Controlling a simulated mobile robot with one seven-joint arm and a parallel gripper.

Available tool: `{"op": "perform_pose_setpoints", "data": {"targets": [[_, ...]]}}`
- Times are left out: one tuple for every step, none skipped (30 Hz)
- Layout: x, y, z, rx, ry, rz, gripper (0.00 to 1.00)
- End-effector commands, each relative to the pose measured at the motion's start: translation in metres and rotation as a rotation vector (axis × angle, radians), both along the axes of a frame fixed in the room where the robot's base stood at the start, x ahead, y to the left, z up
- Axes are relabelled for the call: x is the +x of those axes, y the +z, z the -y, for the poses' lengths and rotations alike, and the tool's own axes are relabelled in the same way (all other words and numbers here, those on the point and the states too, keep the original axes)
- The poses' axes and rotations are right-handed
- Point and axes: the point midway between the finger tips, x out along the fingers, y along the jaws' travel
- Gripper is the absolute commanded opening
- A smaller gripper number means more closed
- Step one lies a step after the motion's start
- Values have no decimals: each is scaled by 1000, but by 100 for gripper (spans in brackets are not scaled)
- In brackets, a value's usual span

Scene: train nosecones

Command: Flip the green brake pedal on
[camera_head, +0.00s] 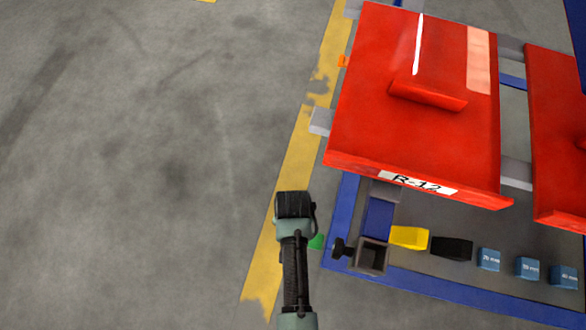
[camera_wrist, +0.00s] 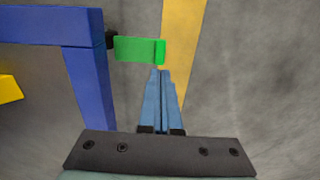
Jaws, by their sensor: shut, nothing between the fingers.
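The green brake pedal (camera_wrist: 138,49) sticks out sideways from the blue cart frame (camera_wrist: 90,85) in the wrist view, on a dark mount at its left end. In the head view only a small part of the pedal (camera_head: 316,242) shows beside my arm. My gripper (camera_wrist: 161,72) is shut and empty. Its blue fingertips appear just below the pedal's right end in the wrist view; I cannot tell whether they touch it. In the head view my arm hides the fingers.
A red panel marked R-12 (camera_head: 390,140) lies on the cart above the pedal. A dark knob (camera_head: 342,248), a yellow block (camera_head: 408,237) and several blue blocks line the cart's near side. The grey floor left of the yellow stripe (camera_head: 290,165) is clear.

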Motion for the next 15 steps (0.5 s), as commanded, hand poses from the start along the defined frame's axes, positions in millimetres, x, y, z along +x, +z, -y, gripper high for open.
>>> {"op": "perform_pose_setpoints", "data": {"targets": [[0, -18, 0, 0, 0, -1, 0], [0, -23, 0, 0, 0, -1, 0], [0, -31, 0, 0, 0, 0, 0], [0, -36, 0, 0, 0, 0, 0], [0, -42, 0, 0, 0, -1, 0], [0, -49, 0, -1, 0, -1, 0], [0, -54, 0, 0, -1, -1, 0], [0, -58, 0, 0, -1, 0, 0], [0, -63, 0, 0, -1, 0, 0], [0, -67, 0, 0, -1, 0, 0], [0, -70, 0, 0, -1, 0, 0], [0, -74, 0, 0, -1, 0, 0], [0, -76, 0, 0, -1, 0, 0], [0, -78, 0, 0, -1, 0, 0], [0, -80, 0, 0, -1, 0, 0]]}}
